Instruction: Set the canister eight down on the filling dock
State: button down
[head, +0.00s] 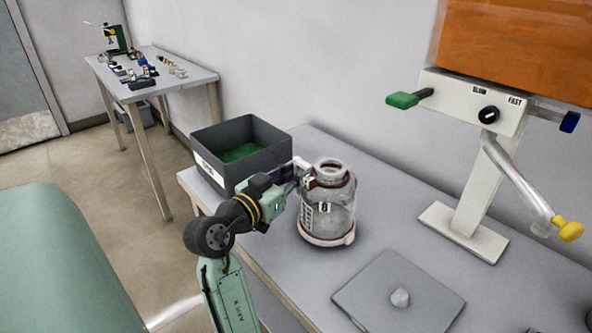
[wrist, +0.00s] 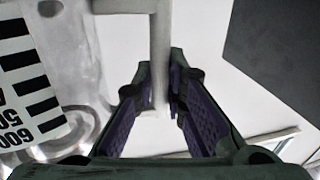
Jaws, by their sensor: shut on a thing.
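The canister (head: 328,215) is a clear jar with a pale round top, a black-and-white scale and a small dark mark too small to read surely. It is upright over the grey table in the head view; I cannot tell whether its base touches. My gripper (head: 301,180) is at its left, shut on its pale upright handle (wrist: 160,45). In the wrist view the fingers (wrist: 162,95) close around the handle, and the scaled wall (wrist: 78,70) is at left. A flat grey square plate (head: 365,296) with a pale knob lies in front; no label marks it as the filling dock.
A dark open bin (head: 268,150) with a green inside stands behind my gripper. At right a white stand (head: 497,190) carries an orange tank, a SLOW/FAST dial, a green-ended lever and a yellow-tipped tube. Table room is clear between canister, plate and stand.

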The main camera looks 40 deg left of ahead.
jog(key=shift+f, duration=0.15)
jog(key=c, duration=1.6)
grip_release()
jog(key=shift+c, duration=0.2)
jog(key=shift+r, duration=0.2)
jog(key=s+d+b, duration=0.1)
jog(key=s+b, duration=0.2)
jog(key=s, duration=0.9)
jog(key=shift+d, duration=0.2)
